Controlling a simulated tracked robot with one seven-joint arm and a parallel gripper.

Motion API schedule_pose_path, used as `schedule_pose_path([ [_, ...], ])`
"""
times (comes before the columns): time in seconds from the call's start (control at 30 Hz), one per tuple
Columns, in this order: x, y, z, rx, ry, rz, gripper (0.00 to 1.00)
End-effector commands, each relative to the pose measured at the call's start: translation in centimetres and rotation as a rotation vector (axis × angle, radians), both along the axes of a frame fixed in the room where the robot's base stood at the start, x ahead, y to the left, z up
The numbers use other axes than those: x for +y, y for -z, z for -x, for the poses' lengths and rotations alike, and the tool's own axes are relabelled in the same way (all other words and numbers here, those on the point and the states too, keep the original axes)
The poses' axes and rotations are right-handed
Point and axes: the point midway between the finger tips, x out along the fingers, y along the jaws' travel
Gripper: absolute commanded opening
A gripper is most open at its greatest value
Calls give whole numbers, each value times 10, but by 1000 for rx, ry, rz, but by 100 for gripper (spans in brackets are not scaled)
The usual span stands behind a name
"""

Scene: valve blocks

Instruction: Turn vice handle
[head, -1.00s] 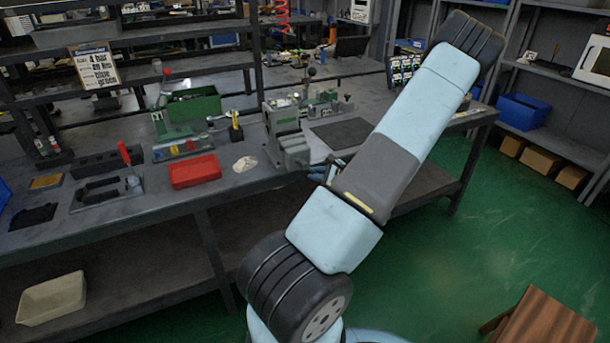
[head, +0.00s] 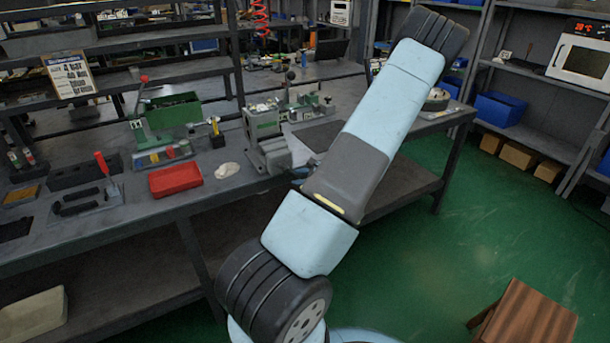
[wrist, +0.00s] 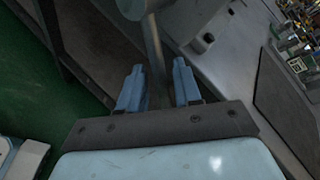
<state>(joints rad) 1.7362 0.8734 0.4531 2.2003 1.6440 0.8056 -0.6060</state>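The vice (head: 268,152), grey with green parts, stands at the front edge of the workbench, left of my arm in the head view. Its grey body also fills the upper right of the wrist view (wrist: 200,28). A thin metal bar, apparently the vice handle (wrist: 154,45), runs down from the top of the wrist view into the space between my fingers. A rounded pale end (wrist: 131,7) shows beside its top. My gripper (wrist: 158,80) is open, its two blue fingers apart on either side of the bar's line. Contact cannot be told. My arm mostly hides the gripper in the head view.
The workbench (head: 100,240) carries a red tray (head: 175,179), a green box (head: 172,112) and a dark mat (head: 320,135). The bench edge and legs are close to my gripper. Green floor (head: 420,270) is open at right, with a wooden stool (head: 525,315).

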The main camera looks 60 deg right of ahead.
Motion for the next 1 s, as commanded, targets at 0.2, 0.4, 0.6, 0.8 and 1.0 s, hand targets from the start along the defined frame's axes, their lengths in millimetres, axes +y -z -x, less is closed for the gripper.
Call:
schedule_pose_path([
  [0.2,0,-2,2,-1,-1,2,33],
  [0.4,0,-12,26,-1,-1,3,33],
  [0.6,-1,-27,63,0,2,3,33],
  [0.8,0,-42,98,0,2,2,33],
  [1.0,0,-51,121,0,3,1,33],
])
